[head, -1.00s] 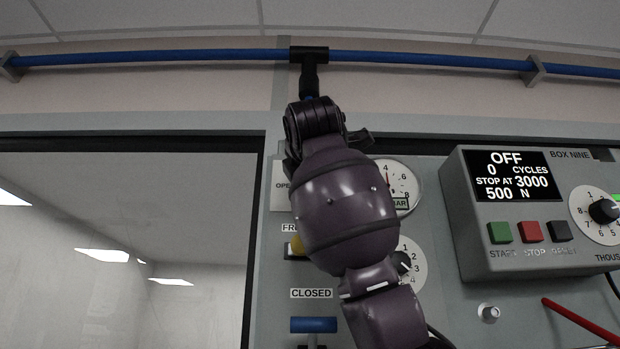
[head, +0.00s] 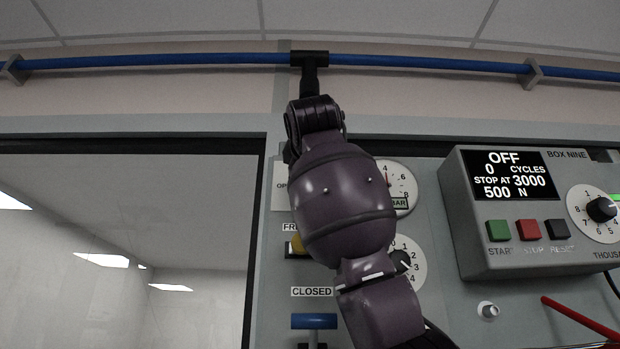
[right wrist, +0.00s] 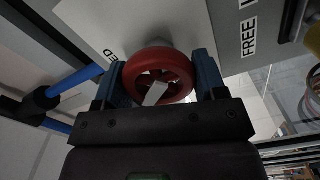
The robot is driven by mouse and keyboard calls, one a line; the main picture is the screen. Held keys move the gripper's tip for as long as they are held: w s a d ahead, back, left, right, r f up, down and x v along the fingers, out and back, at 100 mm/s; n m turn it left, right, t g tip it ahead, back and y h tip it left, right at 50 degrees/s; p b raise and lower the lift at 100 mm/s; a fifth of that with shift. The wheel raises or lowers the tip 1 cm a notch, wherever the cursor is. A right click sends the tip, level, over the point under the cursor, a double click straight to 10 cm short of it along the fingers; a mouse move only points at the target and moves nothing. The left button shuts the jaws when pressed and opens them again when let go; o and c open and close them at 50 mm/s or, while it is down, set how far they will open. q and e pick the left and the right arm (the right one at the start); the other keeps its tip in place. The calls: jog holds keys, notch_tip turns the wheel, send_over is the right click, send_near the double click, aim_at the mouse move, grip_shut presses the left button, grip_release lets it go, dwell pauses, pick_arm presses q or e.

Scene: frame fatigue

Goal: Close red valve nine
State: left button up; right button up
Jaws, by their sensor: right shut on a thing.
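The red valve (right wrist: 178,67) is a round handwheel on a pale stem, seen in the right wrist view with a white pointer mark (right wrist: 156,93) on its face. My right gripper (right wrist: 160,80) has one blue finger on each side of the wheel and is shut on it. In the head view my own right arm covers the gripper and the valve, on the panel between the pressure gauge and the window frame. My left gripper is in neither view.
Box nine (head: 470,250) stands at the right, its display reading OFF. A pressure gauge (head: 402,178) and a numbered dial (head: 415,262) sit right of my arm. A blue handle (head: 313,321) is below the CLOSED label. A blue pipe (head: 150,59) runs above.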

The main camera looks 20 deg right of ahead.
jog(key=m, duration=0.4)
jog(key=shift+m, duration=1.8)
jog(key=o, duration=0.9)
jog(key=shift+r, duration=0.1)
jog(key=shift+s, duration=0.15)
jog(key=b+v, duration=0.3)
jog(key=v, duration=0.7)
jog(key=shift+s, duration=0.3)
